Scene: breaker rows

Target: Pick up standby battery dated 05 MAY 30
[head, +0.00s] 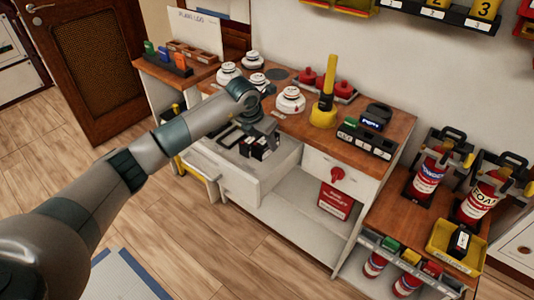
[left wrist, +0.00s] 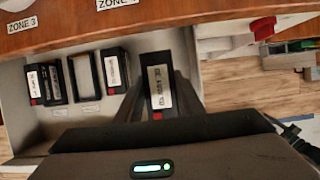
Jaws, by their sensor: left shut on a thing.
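My left gripper (head: 262,138) is over the open white drawer (head: 246,183) in the head view. In the left wrist view, its fingers (left wrist: 158,95) are shut on a black battery (left wrist: 157,108) with a white label and a small red mark. The label's date is too small to read surely. In the head view the held battery (head: 262,152) shows below the gripper; I cannot tell how far it is from the drawer floor. Several other black batteries (left wrist: 52,83) with white labels stand in the drawer to its left in the wrist view. My right gripper is not in view.
The wooden counter (head: 290,124) above the drawer holds white detectors (head: 290,99), a yellow-handled tool (head: 328,88) and a tray of small blocks (head: 368,140). Fire extinguishers (head: 428,173) stand at the right.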

